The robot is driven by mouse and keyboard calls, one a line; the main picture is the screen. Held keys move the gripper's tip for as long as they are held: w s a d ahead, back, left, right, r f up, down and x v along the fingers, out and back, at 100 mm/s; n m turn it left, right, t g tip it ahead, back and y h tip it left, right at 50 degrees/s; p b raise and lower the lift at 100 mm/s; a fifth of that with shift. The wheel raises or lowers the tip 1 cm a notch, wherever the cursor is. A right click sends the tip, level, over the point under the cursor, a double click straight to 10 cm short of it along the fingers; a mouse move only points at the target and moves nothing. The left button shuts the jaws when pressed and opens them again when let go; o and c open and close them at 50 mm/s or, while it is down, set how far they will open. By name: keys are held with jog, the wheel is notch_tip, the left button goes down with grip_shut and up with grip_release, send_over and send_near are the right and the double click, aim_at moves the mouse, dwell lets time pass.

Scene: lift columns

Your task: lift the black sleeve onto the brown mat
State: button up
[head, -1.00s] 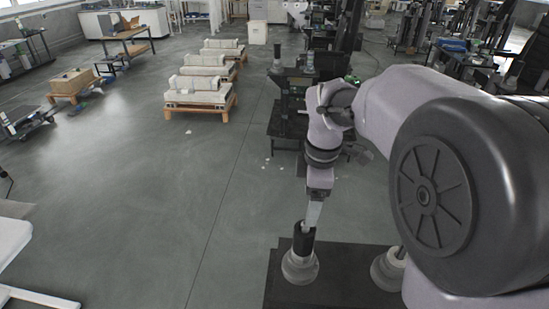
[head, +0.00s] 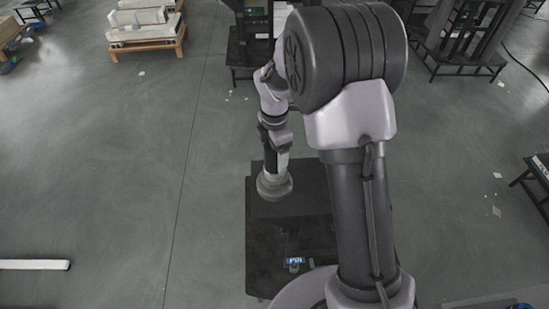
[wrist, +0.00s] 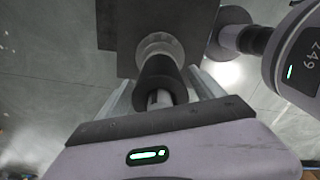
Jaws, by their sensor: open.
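The black sleeve (wrist: 160,72) shows in the wrist view, upended around a pale metal rod, with a round grey flanged base (wrist: 162,46) beyond it. My gripper (wrist: 165,90) is open, with one finger on each side of the sleeve; whether either touches it I cannot tell. In the head view, my gripper (head: 276,157) is over the grey base (head: 274,186), and the sleeve is mostly hidden by the fingers. The base stands on a dark platform (head: 312,196). I cannot make out a separate brown mat with certainty.
Clear grey floor lies left of the platform. A wooden pallet with pale blocks (head: 147,40) stands at the back left. Dark frames (head: 460,40) stand at the back right. A white bar (head: 35,265) is at the lower left. My arm hides the platform's right side.

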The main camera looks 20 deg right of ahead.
jog(key=shift+f, duration=0.25)
jog(key=shift+r, duration=0.1)
jog(key=shift+c, duration=0.3)
jog(key=c, duration=1.6)
jog(key=shift+o, duration=0.2)
notch_tip(320, 180, up, 18)
jog(key=p, duration=0.5)
jog(key=shift+r, duration=0.2)
